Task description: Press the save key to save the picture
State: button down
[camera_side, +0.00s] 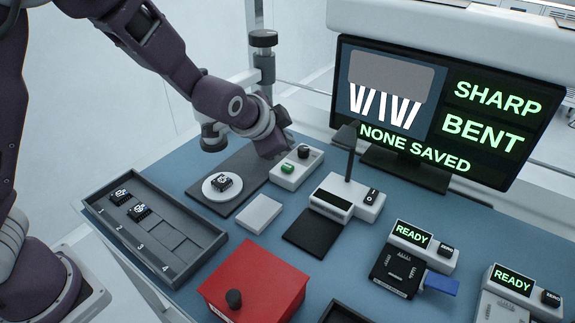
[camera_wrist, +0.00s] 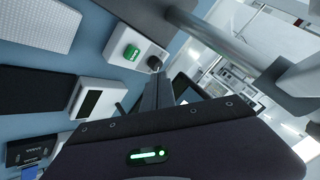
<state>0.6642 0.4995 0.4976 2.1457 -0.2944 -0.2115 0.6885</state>
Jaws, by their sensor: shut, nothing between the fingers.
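The save key is most likely the green key (camera_side: 288,168) on a small white key box (camera_side: 285,181), which also has a black knob (camera_side: 303,152). In the wrist view the green key (camera_wrist: 132,53) bears small lettering. My gripper (camera_side: 275,150) is shut and empty, close behind and above the key box; its fingertips are hard to make out. In the wrist view the shut fingers (camera_wrist: 158,90) are beside the box, apart from the green key. The monitor (camera_side: 430,182) shows a part with bent legs and reads SHARP, BENT and NONE SAVED.
A chip (camera_side: 223,181) lies on a round white stage (camera_side: 211,192) left of the key box. A vertical post (camera_side: 266,65) stands behind my wrist. A slotted tray (camera_side: 205,235), a red box (camera_side: 255,278), a scale-like unit (camera_side: 345,203) and READY testers (camera_side: 411,234) surround it.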

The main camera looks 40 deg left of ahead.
aim_at(285, 169)
jog(key=shift+f, duration=1.95)
dwell(0.5)
jog(key=shift+f, duration=0.4)
jog(key=shift+f, duration=0.55)
dwell(1.1)
jog(key=shift+r, duration=0.95)
jog(key=shift+r, duration=2.55)
